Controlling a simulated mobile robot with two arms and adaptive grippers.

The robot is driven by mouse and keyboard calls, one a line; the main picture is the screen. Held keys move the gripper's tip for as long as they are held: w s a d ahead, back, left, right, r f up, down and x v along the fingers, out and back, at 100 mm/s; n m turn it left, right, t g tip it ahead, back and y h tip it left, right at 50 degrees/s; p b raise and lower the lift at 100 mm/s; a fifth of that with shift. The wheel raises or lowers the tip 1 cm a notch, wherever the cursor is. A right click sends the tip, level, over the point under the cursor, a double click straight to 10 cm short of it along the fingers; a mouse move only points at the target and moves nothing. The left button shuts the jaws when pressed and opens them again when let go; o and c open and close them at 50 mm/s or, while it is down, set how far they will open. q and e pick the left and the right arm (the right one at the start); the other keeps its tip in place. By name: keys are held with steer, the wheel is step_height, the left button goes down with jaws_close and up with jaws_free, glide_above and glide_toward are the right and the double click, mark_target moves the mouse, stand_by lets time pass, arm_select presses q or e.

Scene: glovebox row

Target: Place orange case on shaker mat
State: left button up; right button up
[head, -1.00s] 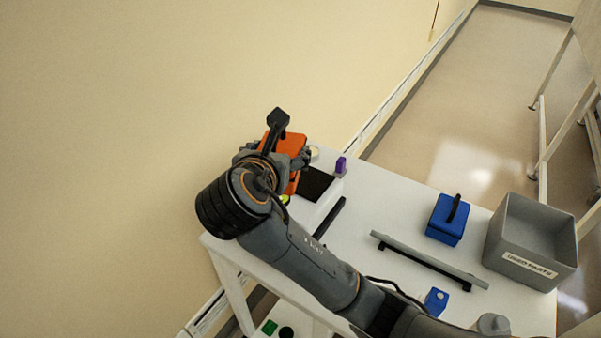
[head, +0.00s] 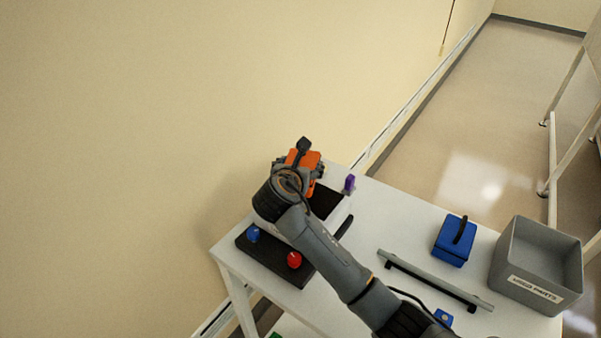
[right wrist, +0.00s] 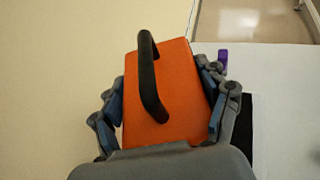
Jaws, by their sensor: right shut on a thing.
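The orange case (head: 311,160) with a black handle is between the fingers of my right gripper (head: 298,170), at the back left of the white table. In the right wrist view the orange case (right wrist: 178,88) fills the space between the fingers (right wrist: 165,105), its black handle facing the camera. The dark shaker mat (head: 326,202) lies on a white box-like unit, just right of and partly behind my right gripper. A strip of the mat (right wrist: 242,135) shows right of the gripper in the wrist view. Whether the case touches anything below is hidden. My left gripper is not in view.
A purple block (head: 349,183) stands just past the mat. A black base with blue and red knobs (head: 272,262) is at the near left. A grey bar (head: 435,279), a blue case (head: 455,242) and a grey bin (head: 535,286) stand to the right.

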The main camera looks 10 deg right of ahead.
steer(key=shift+s+f+p, duration=0.1)
steer(key=shift+f+p, duration=0.25)
steer(key=shift+f, duration=0.95)
steer(key=o, duration=1.6)
steer(key=shift+f, duration=0.2)
steer(key=shift+r, duration=0.1)
steer(key=b+v, duration=0.1)
steer(key=v, duration=1.1)
steer(key=shift+r, duration=0.15)
